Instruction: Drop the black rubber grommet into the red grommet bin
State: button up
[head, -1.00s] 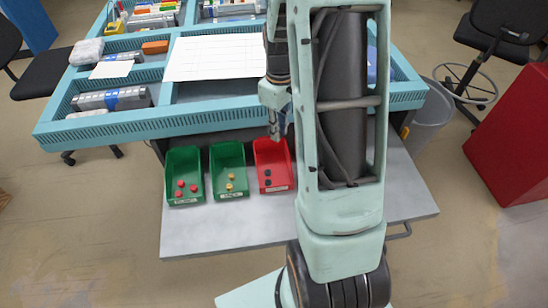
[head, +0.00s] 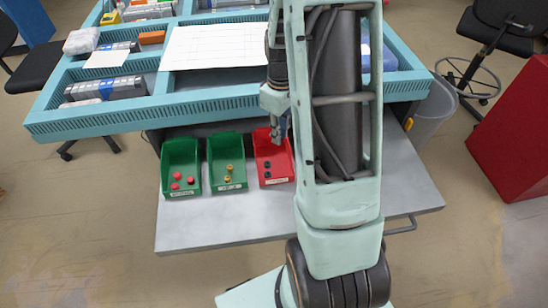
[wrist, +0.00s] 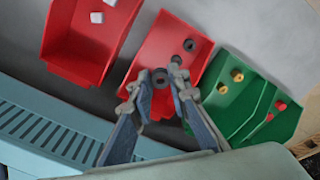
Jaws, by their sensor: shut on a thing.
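The red grommet bin (head: 262,148) stands on the grey shelf at the right end of the visible bin row in the head view. Two black grommets lie in it. It also shows in the wrist view (wrist: 152,52), with the two grommets (wrist: 188,45) inside. My gripper (head: 277,135) points down at the back part of this bin. In the wrist view its fingertips (wrist: 160,80) are closed around a small black rubber grommet (wrist: 160,76), seen over the bin. The exact height above the bin floor is hard to tell.
Green bins with yellow pieces (head: 214,170) and red pieces (head: 170,165) stand to the left in the head view. Another red bin with white pieces (wrist: 52,40) shows in the wrist view. The slotted blue workbench edge (head: 180,110) overhangs the shelf behind. The shelf front (head: 220,232) is clear.

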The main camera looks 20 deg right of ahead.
jog(key=o, duration=0.8)
jog(key=shift+o, duration=0.2)
notch_tip(320, 180, up, 12)
